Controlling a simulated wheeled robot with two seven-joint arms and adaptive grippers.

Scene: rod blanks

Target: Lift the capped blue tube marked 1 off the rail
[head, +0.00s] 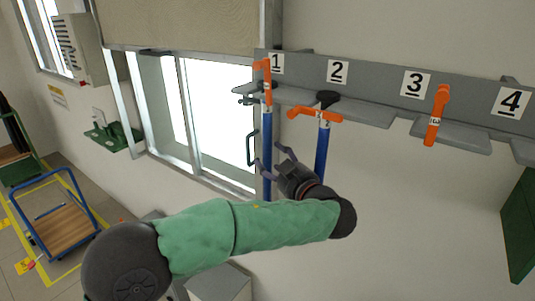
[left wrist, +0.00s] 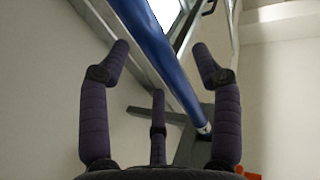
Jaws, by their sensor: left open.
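The blue tube marked 1 (head: 267,135) hangs upright from the grey rail (head: 300,66) below the 1 label, with an orange cap (head: 262,70) at its top. My left gripper (head: 269,157) is open at the tube's lower part, its fingers near the tube. In the left wrist view the blue tube (left wrist: 160,55) runs slantwise between the spread fingers of my gripper (left wrist: 160,62); I cannot tell whether any finger touches it. My right gripper is not in view.
A second blue tube (head: 322,145) with an orange cap (head: 316,114) hangs close by under label 2. Another orange cap (head: 437,112) shows under label 3. A window (head: 210,110) is behind on the left. A blue cart (head: 62,222) stands on the floor at far left.

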